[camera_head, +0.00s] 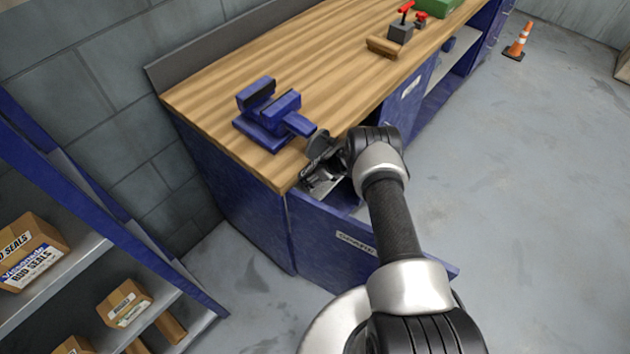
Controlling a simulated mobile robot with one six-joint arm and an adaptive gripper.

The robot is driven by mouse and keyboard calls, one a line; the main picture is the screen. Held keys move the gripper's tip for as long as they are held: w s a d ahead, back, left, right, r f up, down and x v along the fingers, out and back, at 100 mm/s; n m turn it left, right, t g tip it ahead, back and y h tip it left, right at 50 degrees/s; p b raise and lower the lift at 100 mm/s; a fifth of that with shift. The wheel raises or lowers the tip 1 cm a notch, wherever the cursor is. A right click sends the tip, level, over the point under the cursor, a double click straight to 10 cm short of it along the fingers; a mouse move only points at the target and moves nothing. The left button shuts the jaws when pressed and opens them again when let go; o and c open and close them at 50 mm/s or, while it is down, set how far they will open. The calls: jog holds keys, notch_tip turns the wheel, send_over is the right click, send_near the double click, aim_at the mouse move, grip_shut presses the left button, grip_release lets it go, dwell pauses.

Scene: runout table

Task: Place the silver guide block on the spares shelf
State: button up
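My gripper (316,176) points down and left at the front corner of the workbench, over an open blue drawer (370,250) with a white label on its front. Its fingers are dark and small, and I cannot tell whether they are open or shut. A pale grey patch shows beside the fingers at the drawer opening. I cannot tell whether it is the silver guide block or part of the drawer. No guide block shows clearly elsewhere. A blue-framed shelf unit with grey boards (62,287) stands at the lower left. No marking naming it the spares shelf is readable.
A blue vise (270,116) stands on the wooden bench top (335,60), close to my gripper. A red-handled clamp (402,26) and a green case (437,7) are farther back. Cardboard boxes (30,255) sit on the shelves. An orange cone (518,42) stands on open floor.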

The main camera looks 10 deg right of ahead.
jog(key=shift+f, duration=0.9)
jog(key=shift+f, duration=0.1)
jog(key=o, duration=1.6)
jog(key=shift+s+f, duration=0.1)
jog(key=shift+d+r, duration=0.1)
jog(key=shift+r, duration=0.2)
jog(key=p+v, duration=0.5)
jog(key=v, duration=0.6)
jog(key=shift+s+d+r+p, duration=0.15)
jog(key=shift+s+r+p, duration=0.05)
jog(key=shift+r+p, duration=0.1)
